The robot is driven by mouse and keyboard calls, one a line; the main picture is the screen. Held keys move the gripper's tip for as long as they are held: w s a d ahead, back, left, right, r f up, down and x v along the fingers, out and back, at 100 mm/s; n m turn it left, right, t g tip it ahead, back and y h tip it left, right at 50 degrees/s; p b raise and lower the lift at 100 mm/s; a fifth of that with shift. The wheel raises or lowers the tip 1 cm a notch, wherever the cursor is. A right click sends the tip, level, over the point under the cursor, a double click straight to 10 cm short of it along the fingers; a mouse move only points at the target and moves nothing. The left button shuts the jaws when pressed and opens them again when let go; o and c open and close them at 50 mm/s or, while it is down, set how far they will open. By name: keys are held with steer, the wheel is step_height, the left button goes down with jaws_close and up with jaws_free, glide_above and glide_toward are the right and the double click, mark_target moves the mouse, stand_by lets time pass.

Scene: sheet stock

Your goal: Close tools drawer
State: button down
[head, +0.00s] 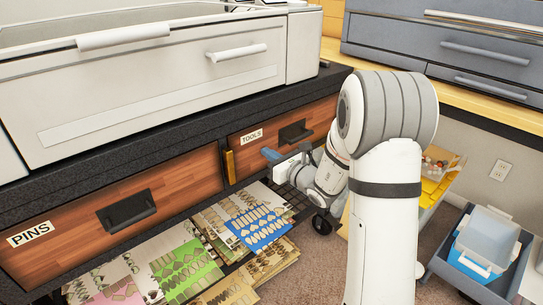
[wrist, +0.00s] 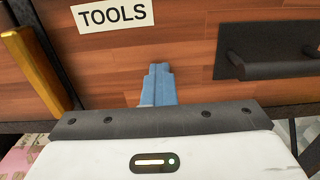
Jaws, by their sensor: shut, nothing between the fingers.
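The tools drawer (head: 252,147) has a reddish wooden front, a white TOOLS label (head: 252,136) and a black handle (head: 296,131). Its front also fills the upper wrist view (wrist: 180,45), with the label at upper left and the handle (wrist: 275,65) at right. No open drawer interior shows; I cannot tell whether the front is fully flush. My gripper (head: 268,154) is shut and empty, its blue fingers together in front of the drawer's lower part, left of the handle. In the wrist view the fingertips (wrist: 158,75) overlap the wood; contact is unclear.
A brass-coloured upright piece (head: 229,165) stands left of the tools drawer. The pins drawer (head: 75,230) is farther left. Patterned sheets (head: 250,220) lie on a low shelf below. A grey cart with bins (head: 475,260) stands at right on carpet.

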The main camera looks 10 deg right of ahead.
steer(key=p+v, duration=0.2)
steer(key=v, duration=1.2)
steer(key=s+a+r+n+g+p, duration=0.6)
steer(key=s+r+n+g+p, duration=0.1)
steer(key=s+r+n+p, duration=0.15)
steer(key=s+a+r+n+g+p, duration=0.7)
steer(key=s+r+n+p, duration=0.1)
steer(key=s+r+n, duration=0.1)
steer(key=s+d+r+n+h+p, duration=0.3)
steer(key=d+r+n+h+p, duration=0.2)
steer(key=r+n+p, duration=0.1)
steer(key=s+d+r+n+t+h+p, duration=0.1)
steer(key=d+r+n+h+p, duration=0.3)
steer(key=r, duration=0.4)
steer(key=shift+s+d+n+t+h+p, duration=0.35)
steer(key=shift+s+d+n+p, duration=0.55)
steer(key=shift+p, duration=0.35)
